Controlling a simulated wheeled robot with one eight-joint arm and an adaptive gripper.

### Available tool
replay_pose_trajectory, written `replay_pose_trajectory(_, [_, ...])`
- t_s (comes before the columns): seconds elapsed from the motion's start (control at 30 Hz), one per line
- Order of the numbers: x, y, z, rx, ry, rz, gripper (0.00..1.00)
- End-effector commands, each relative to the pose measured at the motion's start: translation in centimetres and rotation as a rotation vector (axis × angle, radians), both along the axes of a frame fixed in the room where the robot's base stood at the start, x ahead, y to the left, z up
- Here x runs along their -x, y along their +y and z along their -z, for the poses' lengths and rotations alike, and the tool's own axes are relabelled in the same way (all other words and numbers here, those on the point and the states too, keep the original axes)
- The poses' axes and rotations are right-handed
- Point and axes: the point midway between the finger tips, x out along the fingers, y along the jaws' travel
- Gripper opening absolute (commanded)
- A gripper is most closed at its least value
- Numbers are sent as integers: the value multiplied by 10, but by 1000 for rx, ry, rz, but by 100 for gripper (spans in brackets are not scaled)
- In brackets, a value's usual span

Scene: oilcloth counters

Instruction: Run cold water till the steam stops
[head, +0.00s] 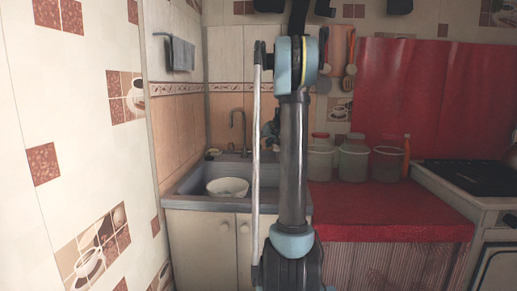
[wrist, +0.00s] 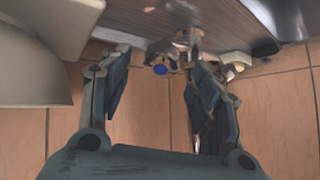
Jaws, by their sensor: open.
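The grey tap (head: 238,125) rises at the back of the sink (head: 186,188) in the head view. A white bowl (head: 228,187) sits in the basin. I see no water stream or steam. In the wrist view, a blue-marked tap knob (wrist: 160,70) shows just beyond and between the fingertips of my gripper (wrist: 156,60). My gripper is open, with the fingers apart on either side of the knob. Whether either finger touches it I cannot tell. In the head view my arm hides most of my gripper and the right part of the sink.
A red counter (head: 390,205) with several jars (head: 353,160) and an orange bottle (head: 406,150) lies right of the sink. A stove (head: 470,177) stands beyond. A tiled wall (head: 75,150) bounds the left. A pale rounded object (wrist: 30,65) fills the wrist view's upper left.

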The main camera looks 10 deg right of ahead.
Motion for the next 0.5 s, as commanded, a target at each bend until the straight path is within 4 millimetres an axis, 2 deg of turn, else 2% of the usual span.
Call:
replay_pose_trajectory(0.2, [27,-12,-25,-1,1,2,57])
replay_pose_trajectory(0.5, [50,-21,-46,0,1,0,57])
